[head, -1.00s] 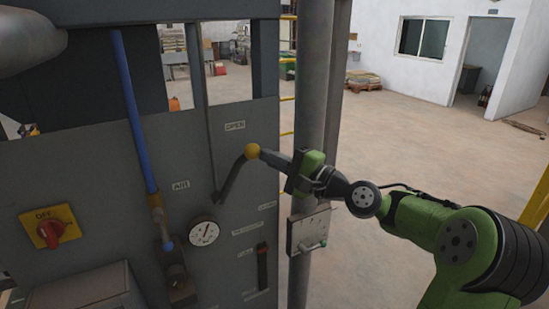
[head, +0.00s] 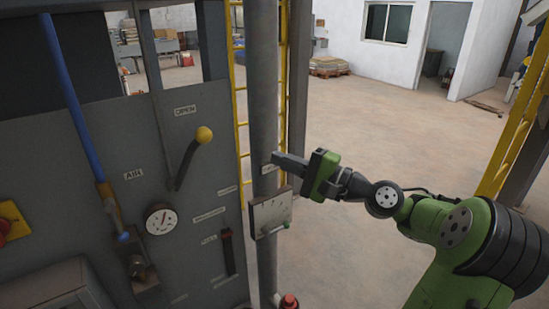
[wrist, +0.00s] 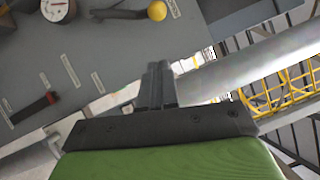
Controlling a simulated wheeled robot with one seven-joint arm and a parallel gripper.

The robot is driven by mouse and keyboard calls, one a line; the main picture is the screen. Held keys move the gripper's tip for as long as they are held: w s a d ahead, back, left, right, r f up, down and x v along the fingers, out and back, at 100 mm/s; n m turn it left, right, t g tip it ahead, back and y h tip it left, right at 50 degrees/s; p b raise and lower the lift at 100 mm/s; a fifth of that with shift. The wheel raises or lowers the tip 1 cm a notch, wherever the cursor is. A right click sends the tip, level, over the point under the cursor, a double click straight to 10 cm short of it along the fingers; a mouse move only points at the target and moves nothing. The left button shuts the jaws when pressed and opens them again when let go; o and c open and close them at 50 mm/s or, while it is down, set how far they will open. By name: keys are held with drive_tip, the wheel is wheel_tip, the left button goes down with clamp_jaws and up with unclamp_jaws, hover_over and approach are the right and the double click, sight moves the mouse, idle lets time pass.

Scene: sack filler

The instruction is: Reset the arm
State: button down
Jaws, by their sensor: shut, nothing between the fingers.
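My gripper (head: 277,158) is shut and empty, in front of the grey post in the head view. In the wrist view its two fingers (wrist: 157,84) lie together with nothing between them. My green and black arm reaches in from the lower right. The lever with the yellow ball knob (head: 204,135) is on the grey panel to the left of my gripper, clear of it, below the OPEN label. The knob also shows at the top of the wrist view (wrist: 157,11).
The panel (head: 100,180) carries a gauge (head: 159,221), a blue pipe (head: 68,100) and a red-black handle (head: 228,251). The post (head: 264,100) holds a small box (head: 270,212) just below my gripper. A yellow ladder (head: 240,110) stands behind. Open floor lies to the right.

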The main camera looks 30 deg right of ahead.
drive_tip(key=a+f+n+g+h+b, duration=0.2)
drive_tip(key=a+f+n+g+h, duration=0.2)
drive_tip(key=a+f+n+g, duration=0.8)
drive_tip(key=s+a+f+n+h+b, duration=0.1)
drive_tip(key=s+a+f+h, duration=0.1)
drive_tip(key=s, duration=0.8)
drive_tip(key=s+a+f+n+h+b, duration=0.1)
drive_tip(key=s+a+f+h+b, duration=0.1)
drive_tip(key=s, duration=0.9)
wheel_tip(320, 180, down, 2)
drive_tip(key=shift+a+f+n+t+h, duration=0.3)
drive_tip(key=shift+n+h, duration=0.1)
drive_tip(key=shift+h, duration=0.5)
drive_tip(key=shift+r, duration=0.1)
